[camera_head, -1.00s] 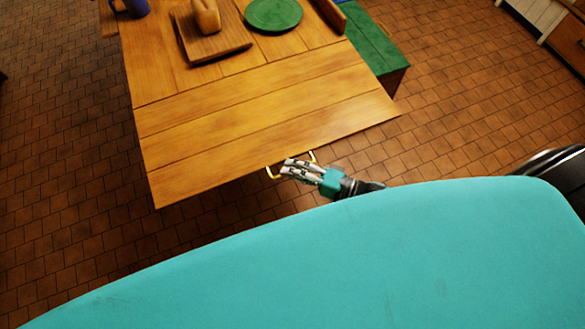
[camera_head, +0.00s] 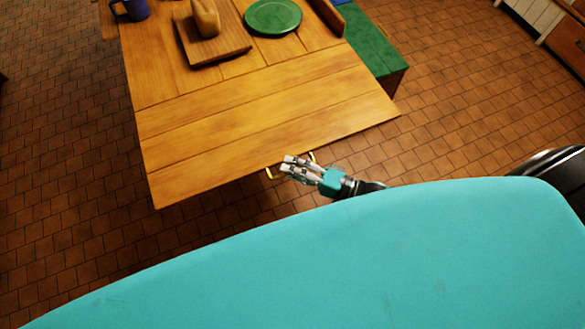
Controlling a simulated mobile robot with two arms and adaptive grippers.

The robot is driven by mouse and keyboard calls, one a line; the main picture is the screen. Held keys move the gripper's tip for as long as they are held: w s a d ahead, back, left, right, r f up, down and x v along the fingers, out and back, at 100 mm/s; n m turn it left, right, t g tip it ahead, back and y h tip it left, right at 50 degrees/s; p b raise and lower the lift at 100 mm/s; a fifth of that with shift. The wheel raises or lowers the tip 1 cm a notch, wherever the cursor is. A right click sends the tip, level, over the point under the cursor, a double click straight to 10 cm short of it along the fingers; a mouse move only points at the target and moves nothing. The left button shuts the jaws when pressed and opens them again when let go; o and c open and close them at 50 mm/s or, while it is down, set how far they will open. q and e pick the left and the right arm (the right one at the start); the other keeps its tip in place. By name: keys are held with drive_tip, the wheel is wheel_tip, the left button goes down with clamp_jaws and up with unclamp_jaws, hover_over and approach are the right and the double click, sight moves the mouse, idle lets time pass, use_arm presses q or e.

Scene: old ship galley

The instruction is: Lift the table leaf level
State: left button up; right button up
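The wooden table leaf (camera_head: 265,115) forms the near end of the table and looks about in line with the tabletop (camera_head: 150,65). A brass handle (camera_head: 270,174) sits at the leaf's near edge. My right gripper (camera_head: 287,164) is at this handle, its fingers over the middle of it and hiding part of it. The fingers look close together, but I cannot tell whether they are closed around the handle. My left gripper is not in view.
On the tabletop stand a blue mug (camera_head: 137,9), a wooden board (camera_head: 228,45) with a tan loaf-like object (camera_head: 206,18), and a green plate (camera_head: 273,16). A green bench (camera_head: 375,45) stands at the right. Tiled floor (camera_head: 480,110) is clear around.

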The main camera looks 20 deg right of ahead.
drive_tip(key=shift+s, duration=0.1)
drive_tip(key=v, duration=1.2)
